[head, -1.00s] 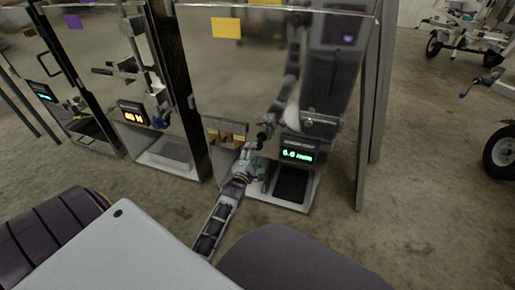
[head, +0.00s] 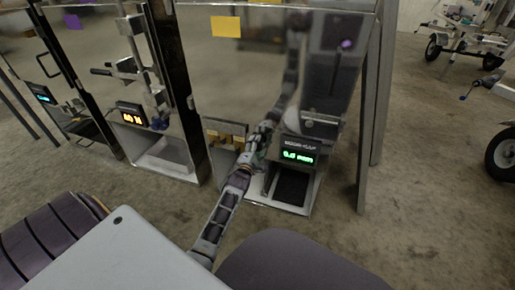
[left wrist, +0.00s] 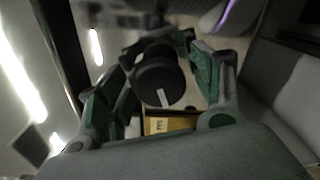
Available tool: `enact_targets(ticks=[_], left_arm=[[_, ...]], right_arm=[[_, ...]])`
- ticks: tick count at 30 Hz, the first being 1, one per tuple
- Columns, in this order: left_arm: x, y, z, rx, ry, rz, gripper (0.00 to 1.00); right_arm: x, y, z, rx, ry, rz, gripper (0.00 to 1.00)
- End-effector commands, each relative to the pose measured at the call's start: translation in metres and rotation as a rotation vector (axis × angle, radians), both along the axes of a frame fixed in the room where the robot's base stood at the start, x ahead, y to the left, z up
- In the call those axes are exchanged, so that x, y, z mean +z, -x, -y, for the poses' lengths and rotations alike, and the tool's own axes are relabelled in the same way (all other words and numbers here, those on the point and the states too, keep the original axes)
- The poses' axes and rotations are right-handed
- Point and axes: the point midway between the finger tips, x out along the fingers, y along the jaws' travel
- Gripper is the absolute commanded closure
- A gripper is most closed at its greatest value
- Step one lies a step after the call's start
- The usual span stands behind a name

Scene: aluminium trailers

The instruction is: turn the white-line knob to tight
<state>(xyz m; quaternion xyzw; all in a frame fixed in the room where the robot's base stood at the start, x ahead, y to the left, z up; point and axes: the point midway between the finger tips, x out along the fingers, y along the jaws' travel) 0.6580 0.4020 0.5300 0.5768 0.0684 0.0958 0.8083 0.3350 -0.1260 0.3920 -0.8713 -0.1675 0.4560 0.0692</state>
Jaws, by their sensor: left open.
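The knob (left wrist: 158,82) is a round black cap with a short white line near its lower edge, seen in the left wrist view. The line stands nearly upright, tilted slightly. My left gripper (left wrist: 163,72) is open, with one green-and-grey finger on each side of the knob. There is a gap at the right finger; I cannot tell if the left finger touches. In the head view my left gripper (head: 262,138) is at the front of the right-hand machine, left of its green display (head: 298,157), and hides the knob. My right gripper is not in view.
The machine has a glossy panel (head: 235,75) and a dark tray (head: 290,188) below the display. A yellow label (left wrist: 170,124) sits below the knob. Similar machines stand to the left.

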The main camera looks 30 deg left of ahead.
Motion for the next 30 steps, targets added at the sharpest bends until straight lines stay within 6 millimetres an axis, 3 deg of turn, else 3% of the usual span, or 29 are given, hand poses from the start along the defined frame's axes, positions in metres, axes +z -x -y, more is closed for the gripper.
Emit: enact_targets(ticks=[2,13,30], left_arm=[[0.0001,0.0001,0.0,0.0,0.0,0.0,0.35],[0.0,0.0002,0.0,0.0,0.0,0.0,0.82],[0.0008,0.0005,-0.0004,0.001,-0.081,-0.022,0.82]], right_arm=[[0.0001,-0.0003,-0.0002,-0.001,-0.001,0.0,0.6],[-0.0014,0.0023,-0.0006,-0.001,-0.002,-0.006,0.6],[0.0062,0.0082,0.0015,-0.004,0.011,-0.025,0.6]])
